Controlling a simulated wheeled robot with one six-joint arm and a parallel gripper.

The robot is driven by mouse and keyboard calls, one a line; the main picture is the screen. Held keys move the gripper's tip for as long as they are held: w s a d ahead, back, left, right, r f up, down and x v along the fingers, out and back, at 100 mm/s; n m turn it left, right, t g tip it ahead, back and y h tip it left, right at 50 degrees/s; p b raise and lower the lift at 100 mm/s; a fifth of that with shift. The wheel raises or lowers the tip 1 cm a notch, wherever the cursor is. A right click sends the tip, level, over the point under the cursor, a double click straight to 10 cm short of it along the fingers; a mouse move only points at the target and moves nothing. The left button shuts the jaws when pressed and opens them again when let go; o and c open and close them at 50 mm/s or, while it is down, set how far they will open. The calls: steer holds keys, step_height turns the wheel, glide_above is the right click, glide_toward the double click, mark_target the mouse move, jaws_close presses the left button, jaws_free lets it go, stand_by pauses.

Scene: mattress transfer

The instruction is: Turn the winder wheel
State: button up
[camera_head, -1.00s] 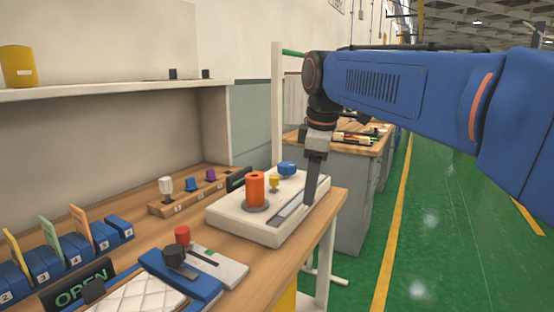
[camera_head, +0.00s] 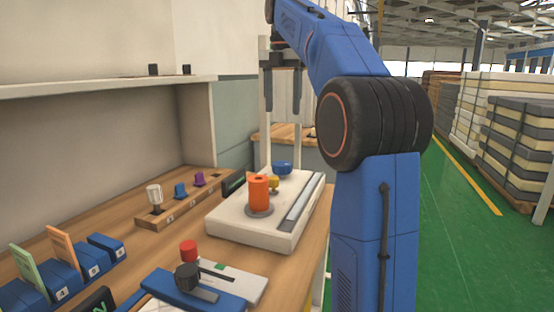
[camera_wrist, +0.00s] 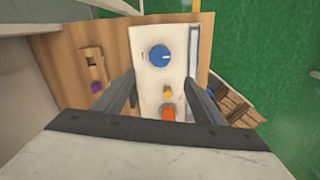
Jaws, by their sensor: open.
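A white unit (camera_head: 235,228) lies on the wooden bench. It carries a blue round wheel or knob (camera_head: 281,168) at its far end, a small yellow knob (camera_head: 273,183) and an orange cylinder (camera_head: 259,193) on a grey base. I take the blue one for the winder wheel. In the wrist view the blue wheel (camera_wrist: 160,55) is a flat disc with a pale mark, seen beyond and between the fingers. My gripper (camera_head: 283,97) is open and empty, pointing down, well above the unit's far end. It also shows in the wrist view (camera_wrist: 160,82).
A wooden rack (camera_head: 180,207) with white, blue and purple pegs stands left of the unit. A blue device (camera_head: 190,287) with a black knob and a red-knobbed plate (camera_head: 235,280) lie in front. A shelf (camera_head: 110,84) runs along the left. Another bench (camera_head: 285,138) stands behind.

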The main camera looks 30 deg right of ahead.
mark_target(282, 163)
step_height(282, 163, down, 17)
steer(key=shift+f, duration=0.15)
stand_by(0.5)
steer(key=shift+c, duration=0.3)
steer(key=c, duration=1)
